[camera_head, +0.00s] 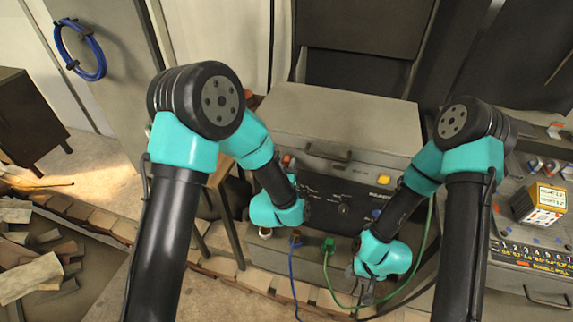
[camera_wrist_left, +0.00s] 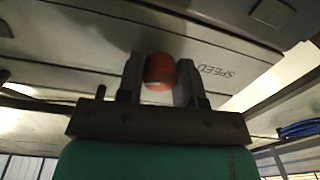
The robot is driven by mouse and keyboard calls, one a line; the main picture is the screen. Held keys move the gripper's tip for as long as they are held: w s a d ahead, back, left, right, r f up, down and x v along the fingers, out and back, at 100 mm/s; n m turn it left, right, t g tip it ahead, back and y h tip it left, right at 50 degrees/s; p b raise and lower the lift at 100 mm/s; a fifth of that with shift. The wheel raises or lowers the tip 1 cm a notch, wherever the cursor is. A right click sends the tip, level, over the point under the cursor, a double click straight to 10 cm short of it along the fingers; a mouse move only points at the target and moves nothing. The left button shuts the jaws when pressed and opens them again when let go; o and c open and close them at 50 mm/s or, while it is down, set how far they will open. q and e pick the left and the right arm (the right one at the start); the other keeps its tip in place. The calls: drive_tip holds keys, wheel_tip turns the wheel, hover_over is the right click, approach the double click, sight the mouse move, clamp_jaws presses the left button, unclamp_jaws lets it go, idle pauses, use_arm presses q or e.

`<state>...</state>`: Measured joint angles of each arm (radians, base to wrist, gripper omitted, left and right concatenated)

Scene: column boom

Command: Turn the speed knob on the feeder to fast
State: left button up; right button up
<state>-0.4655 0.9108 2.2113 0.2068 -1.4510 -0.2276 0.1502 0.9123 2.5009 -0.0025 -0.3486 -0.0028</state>
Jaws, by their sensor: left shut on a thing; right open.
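The speed knob (camera_wrist_left: 160,72) is a small red-orange cylinder with a pale mark on it, on the grey panel (camera_wrist_left: 85,62) of the feeder. The word SPEED is printed beside it, appearing upside down in the left wrist view. My left gripper (camera_wrist_left: 161,80) is shut on the knob, one finger on each side. In the head view my left gripper (camera_head: 306,207) is at the front of the grey machine (camera_head: 345,115), and its fingers and the knob are hidden. My right gripper (camera_head: 366,292) is open, low in front of the machine, apart from the knob.
A blue cable (camera_head: 291,275) and a green cable (camera_head: 328,270) hang below the front panel, the green one passing near my right gripper. A yellow box with a display (camera_head: 541,203) stands on a console at right. A blue cable coil (camera_head: 80,50) hangs at upper left.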

use_arm(q)
drive_tip(key=shift+m, duration=1.6)
drive_tip(key=o, duration=0.9)
